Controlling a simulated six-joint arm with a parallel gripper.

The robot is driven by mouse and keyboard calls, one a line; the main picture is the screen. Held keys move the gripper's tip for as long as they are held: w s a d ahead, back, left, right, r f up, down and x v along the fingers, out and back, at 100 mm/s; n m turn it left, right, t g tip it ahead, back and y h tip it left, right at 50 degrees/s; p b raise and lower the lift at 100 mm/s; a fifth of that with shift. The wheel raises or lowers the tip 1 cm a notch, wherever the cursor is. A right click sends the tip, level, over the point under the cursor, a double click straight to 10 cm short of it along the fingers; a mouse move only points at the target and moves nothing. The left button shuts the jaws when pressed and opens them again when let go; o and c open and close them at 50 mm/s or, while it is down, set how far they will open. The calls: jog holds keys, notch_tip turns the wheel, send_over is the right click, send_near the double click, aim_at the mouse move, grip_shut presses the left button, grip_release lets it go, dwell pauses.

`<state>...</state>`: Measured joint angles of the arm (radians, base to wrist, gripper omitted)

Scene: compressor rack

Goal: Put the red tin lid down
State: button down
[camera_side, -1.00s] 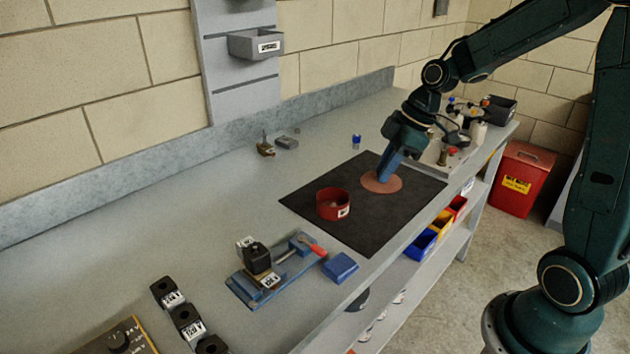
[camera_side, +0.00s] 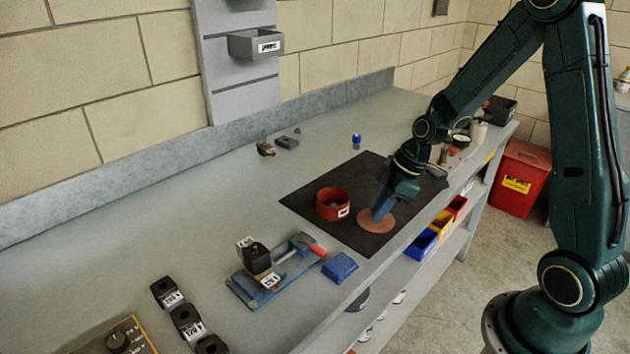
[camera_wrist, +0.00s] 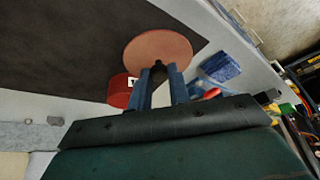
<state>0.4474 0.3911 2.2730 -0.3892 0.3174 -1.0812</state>
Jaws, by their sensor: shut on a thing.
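The red tin lid (camera_side: 376,221) is a flat, dull red disc over the front part of the black mat (camera_side: 360,241). My gripper (camera_side: 379,212) points down and is shut on the lid. The wrist view also shows the lid (camera_wrist: 158,52) at the fingertips (camera_wrist: 160,70). Whether the lid touches the mat or hangs just above it, I cannot tell. The open red tin (camera_side: 333,204) stands on the mat to the left of the lid, with a white label. In the wrist view the tin (camera_wrist: 121,91) is partly hidden behind my fingers.
A blue block (camera_side: 340,267) and a blue vise-like fixture (camera_side: 272,272) with a red handle lie front left of the mat. The bench front edge is close to the lid. The mat's back part is clear. A small blue item (camera_side: 356,141) stands behind the mat.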

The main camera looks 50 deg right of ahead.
jog(key=shift+f, duration=1.6)
jog(key=shift+f, duration=0.15)
jog(key=c, duration=1.3)
grip_release()
jog(key=shift+v, duration=6.15)
jog(key=shift+a, duration=0.1)
